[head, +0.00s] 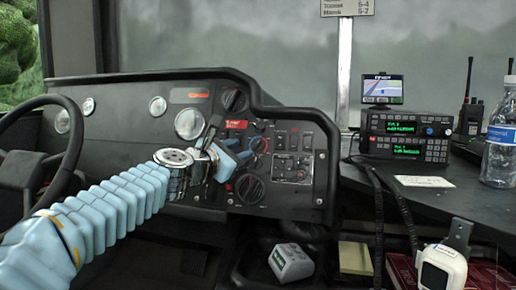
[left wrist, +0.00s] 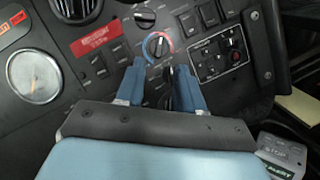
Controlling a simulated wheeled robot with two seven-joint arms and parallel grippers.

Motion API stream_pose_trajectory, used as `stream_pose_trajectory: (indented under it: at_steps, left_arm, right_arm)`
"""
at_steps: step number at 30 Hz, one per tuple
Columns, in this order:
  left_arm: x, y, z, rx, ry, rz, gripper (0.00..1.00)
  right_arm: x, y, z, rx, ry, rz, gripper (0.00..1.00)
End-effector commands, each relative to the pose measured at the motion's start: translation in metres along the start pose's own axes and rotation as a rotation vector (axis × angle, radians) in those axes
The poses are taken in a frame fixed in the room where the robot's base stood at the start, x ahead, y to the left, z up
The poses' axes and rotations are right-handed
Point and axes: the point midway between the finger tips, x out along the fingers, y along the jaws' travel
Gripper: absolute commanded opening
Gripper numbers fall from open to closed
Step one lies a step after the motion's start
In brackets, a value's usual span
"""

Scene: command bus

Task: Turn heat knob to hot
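The heat knob (left wrist: 157,45) is a dark round dial with a blue-and-red arc around it on the black dashboard panel. It also shows in the head view (head: 258,145), just right of my left gripper (head: 226,158). In the left wrist view, the two blue fingers of my left gripper (left wrist: 158,84) are spread apart, with the knob just beyond their tips, roughly in line with the gap. The fingers appear apart from the knob. A pale mark shows on the knob, but its exact setting is hard to read. My right gripper is not in view.
A raised black rim (head: 262,98) borders the dashboard. The steering wheel (head: 62,165) is at the left; a radio (head: 408,137) stands at the right.

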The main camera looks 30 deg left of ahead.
Motion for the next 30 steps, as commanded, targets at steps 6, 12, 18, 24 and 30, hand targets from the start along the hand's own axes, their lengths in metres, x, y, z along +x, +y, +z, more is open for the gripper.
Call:
stream_pose_trajectory:
  at_steps: [6, 12, 18, 24, 30]
  left_arm:
    - [0.047, 0.0, -0.002, 0.001, 0.001, -0.001, 0.37]
    - [0.069, 0.001, 0.0, 0.001, 0.001, -0.001, 0.37]
    - [0.073, 0.0, 0.0, 0.0, 0.0, -0.001, 0.37]
    - [0.073, -0.001, -0.001, 0.001, 0.0, -0.001, 0.28]
    - [0.073, -0.001, -0.001, 0.001, 0.0, -0.001, 0.0]
  right_arm:
    - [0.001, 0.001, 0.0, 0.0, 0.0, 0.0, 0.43]
    - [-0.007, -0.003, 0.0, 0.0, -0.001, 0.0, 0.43]
    - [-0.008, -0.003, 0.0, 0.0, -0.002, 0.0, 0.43]
    - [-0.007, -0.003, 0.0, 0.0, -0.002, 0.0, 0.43]
    - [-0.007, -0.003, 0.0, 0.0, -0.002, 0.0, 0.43]
